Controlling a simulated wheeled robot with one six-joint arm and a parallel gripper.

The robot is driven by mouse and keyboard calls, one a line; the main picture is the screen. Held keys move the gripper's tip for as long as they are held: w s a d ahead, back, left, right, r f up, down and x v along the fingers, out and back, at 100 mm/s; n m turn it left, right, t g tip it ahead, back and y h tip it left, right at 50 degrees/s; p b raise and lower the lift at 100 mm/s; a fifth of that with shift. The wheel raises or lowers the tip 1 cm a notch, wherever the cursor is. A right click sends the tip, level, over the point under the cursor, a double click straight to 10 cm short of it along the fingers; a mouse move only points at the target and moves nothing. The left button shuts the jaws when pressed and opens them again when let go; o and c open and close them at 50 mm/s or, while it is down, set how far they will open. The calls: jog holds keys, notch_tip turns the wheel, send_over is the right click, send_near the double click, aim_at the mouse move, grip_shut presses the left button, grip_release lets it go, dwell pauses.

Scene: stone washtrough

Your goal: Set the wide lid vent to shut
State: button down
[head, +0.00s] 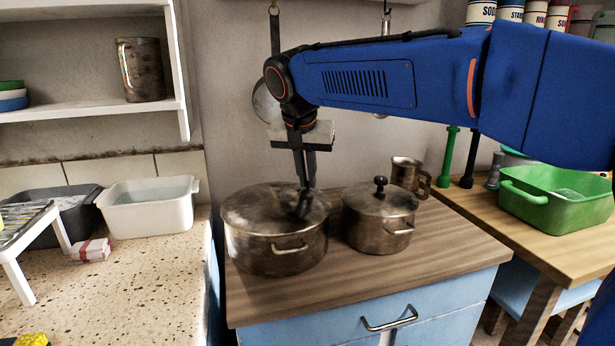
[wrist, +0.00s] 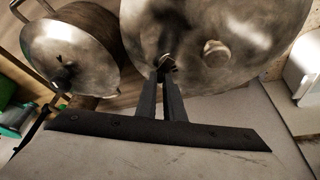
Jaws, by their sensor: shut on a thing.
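The wide pot (head: 278,252) stands on the wooden counter with its worn metal lid (head: 250,205) on. In the wrist view the lid (wrist: 250,30) fills the upper right, with a pale round knob (wrist: 215,53) on it. A small dark vent tab (wrist: 167,61) sits on the lid beside the knob. My gripper (head: 305,187) points down over the lid. In the wrist view my gripper (wrist: 168,76) has its fingers close together, shut on the vent tab. The fingertips partly cover the tab, and I cannot tell its setting.
A smaller lidded pot (head: 377,232) with a dark knob stands close on the right, and a metal mug (head: 408,172) behind it. A white basin (head: 150,207) stands left and a green tub (head: 558,195) right. The counter's front strip (head: 400,270) is clear.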

jog(key=n+y, duration=0.1)
jog(key=n, duration=0.3)
jog(key=a+n+y, duration=0.1)
jog(key=n, duration=0.1)
jog(key=shift+w+n+y, duration=0.25)
jog(key=shift+n+y, duration=0.05)
jog(key=n, duration=0.2)
jog(key=a+n+g+y, duration=0.1)
jog(key=n, duration=0.2)
jog(key=shift+y, duration=0.3)
jog(key=c, duration=1.9)
grip_release()
jog(key=shift+o, duration=0.2)
jog(key=v, duration=1.7)
jog(key=shift+r, duration=0.25)
jog(key=shift+d, duration=0.15)
